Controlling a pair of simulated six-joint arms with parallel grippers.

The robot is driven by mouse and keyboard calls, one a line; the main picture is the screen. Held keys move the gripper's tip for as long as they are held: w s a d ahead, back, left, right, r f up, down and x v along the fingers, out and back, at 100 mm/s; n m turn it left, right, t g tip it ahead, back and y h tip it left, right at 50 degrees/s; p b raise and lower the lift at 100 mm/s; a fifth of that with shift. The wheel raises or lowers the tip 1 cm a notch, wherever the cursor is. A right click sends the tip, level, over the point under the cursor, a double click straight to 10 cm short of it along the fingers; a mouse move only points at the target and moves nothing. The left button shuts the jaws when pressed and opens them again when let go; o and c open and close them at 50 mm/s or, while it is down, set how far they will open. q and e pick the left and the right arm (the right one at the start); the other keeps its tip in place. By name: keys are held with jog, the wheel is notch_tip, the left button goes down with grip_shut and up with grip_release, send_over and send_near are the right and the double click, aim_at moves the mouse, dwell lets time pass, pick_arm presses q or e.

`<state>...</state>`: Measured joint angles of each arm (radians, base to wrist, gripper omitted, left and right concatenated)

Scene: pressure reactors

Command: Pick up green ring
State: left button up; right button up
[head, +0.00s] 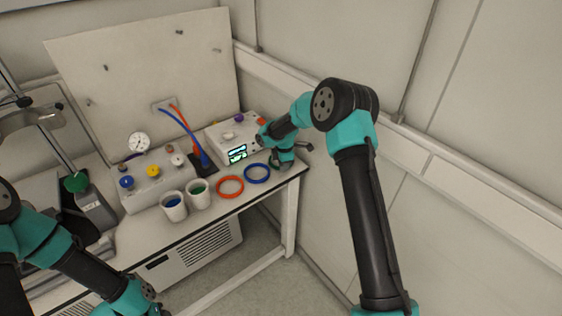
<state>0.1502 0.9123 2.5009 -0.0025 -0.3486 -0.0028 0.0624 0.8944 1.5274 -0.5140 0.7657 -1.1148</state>
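I cannot make out a green ring on the table. An orange-red ring (230,195) and a blue ring (268,178) lie flat near the table's right front edge. Two white cups stand left of them, one with blue inside (173,209) and one with green inside (199,201); what the green is I cannot tell. My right gripper (281,164) is low at the table's right end, just right of the blue ring. Its fingers are too small and dark to show whether they are open or hold anything.
A box with a gauge and coloured knobs (152,184) stands behind the cups. A white device with a lit screen (222,137) is behind the rings. Blue and red hoses (184,133) run from the back panel (130,70). A wall is close on the right.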

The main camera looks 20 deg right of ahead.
grip_shut()
jog(key=shift+r, duration=0.45)
notch_tip(320, 180, up, 3)
jog(key=shift+f, duration=0.1)
jog(key=s+a, duration=0.3)
jog(key=s, duration=0.4)
jog(key=s+a+r, duration=0.1)
jog(key=s+a, duration=0.2)
jog(key=s, duration=0.4)
jog(key=shift+s+a+r, duration=0.15)
jog(key=shift+s+a, duration=0.15)
jog(key=shift+a, duration=0.1)
